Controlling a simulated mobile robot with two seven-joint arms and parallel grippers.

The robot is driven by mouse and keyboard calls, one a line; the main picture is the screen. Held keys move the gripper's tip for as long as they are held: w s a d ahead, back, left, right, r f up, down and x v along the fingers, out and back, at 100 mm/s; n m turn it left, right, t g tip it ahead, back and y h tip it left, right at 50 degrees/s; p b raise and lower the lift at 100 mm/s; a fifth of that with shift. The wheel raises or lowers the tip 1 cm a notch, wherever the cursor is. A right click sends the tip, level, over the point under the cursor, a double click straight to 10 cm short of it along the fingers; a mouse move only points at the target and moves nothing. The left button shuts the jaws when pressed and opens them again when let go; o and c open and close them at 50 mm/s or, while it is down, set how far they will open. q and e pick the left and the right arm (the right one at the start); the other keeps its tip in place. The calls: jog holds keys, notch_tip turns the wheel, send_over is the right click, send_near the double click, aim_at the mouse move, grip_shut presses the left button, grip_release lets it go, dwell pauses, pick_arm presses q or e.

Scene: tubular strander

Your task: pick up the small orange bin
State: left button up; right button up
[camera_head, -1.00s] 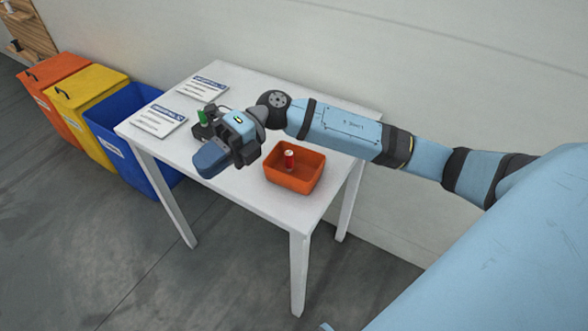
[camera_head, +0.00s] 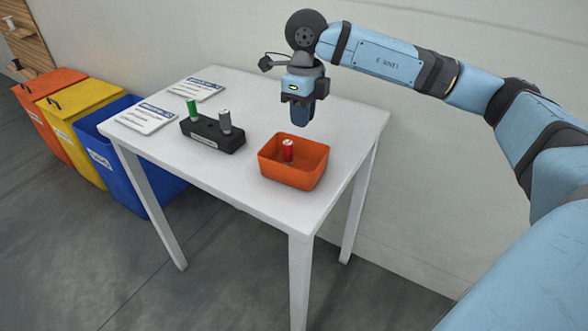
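The small orange bin (camera_head: 291,178) sits on the white table (camera_head: 240,187) near its front right part. A red cylinder (camera_head: 288,150) with a pale top stands inside it. My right gripper (camera_head: 301,118) points down above the table, behind and above the bin, and is apart from it. Its fingers are seen edge-on, so I cannot tell whether they are open or shut. Nothing shows hanging from it. My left gripper is not in view.
A black holder (camera_head: 213,138) with a green cylinder (camera_head: 191,109) and a grey cylinder (camera_head: 225,121) stands left of the bin. Two printed sheets (camera_head: 147,118) lie at the table's left. Orange, yellow and blue floor bins (camera_head: 133,178) stand beyond. A wall is behind the table.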

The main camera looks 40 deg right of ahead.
aim_at(302, 148)
notch_tip(302, 148, down, 3)
jog(key=shift+a+r, duration=0.1)
jog(key=shift+r, duration=0.05)
notch_tip(302, 148, down, 5)
jog(key=shift+s+b, duration=0.1)
jog(key=shift+b, duration=1.15)
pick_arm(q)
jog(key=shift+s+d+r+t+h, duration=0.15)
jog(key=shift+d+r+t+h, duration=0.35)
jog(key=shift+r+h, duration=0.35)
pick_arm(e)
grip_shut()
